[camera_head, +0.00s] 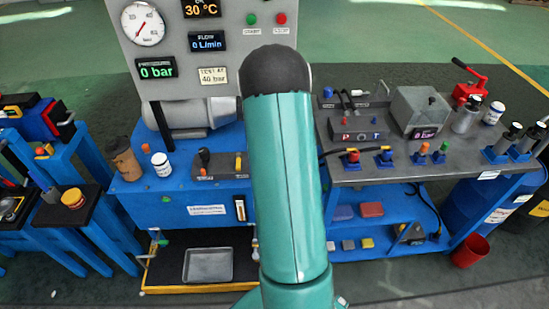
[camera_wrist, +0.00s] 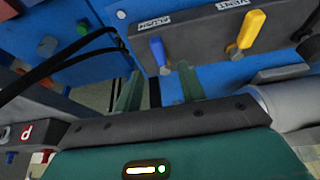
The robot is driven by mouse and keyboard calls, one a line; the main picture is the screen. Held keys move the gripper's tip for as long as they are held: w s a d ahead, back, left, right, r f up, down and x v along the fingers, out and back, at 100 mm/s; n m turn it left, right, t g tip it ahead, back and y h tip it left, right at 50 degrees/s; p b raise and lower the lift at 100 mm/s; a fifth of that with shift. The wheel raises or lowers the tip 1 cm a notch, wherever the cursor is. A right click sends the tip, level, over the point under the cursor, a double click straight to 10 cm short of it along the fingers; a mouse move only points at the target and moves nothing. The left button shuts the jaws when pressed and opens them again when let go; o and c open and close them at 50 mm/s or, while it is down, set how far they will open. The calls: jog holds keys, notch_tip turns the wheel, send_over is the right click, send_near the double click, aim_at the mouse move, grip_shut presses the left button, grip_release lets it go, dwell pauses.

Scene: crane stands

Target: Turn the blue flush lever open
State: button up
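The blue flush lever (camera_wrist: 158,52) shows in the wrist view on a dark grey block (camera_wrist: 200,38), below a label that reads FLUSH. It hangs down from the block, slightly tilted. My gripper (camera_wrist: 160,70) is open, with one green finger on each side of the lever's line in the picture. The fingers look apart from the lever, and I cannot tell the depth between them. A yellow lever (camera_wrist: 252,28) stands to the right by a VENT label. In the head view my arm hides the gripper, and I cannot make out the blue lever.
Dark hoses (camera_wrist: 60,65) run at the left of the wrist view. In the head view, a gauge panel (camera_head: 212,100) stands behind, a grey-topped bench (camera_head: 365,175) with fittings is at the right, and a brown cup (camera_head: 123,157) and white jar (camera_head: 161,165) are at the left.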

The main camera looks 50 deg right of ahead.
jog(key=v, duration=0.8)
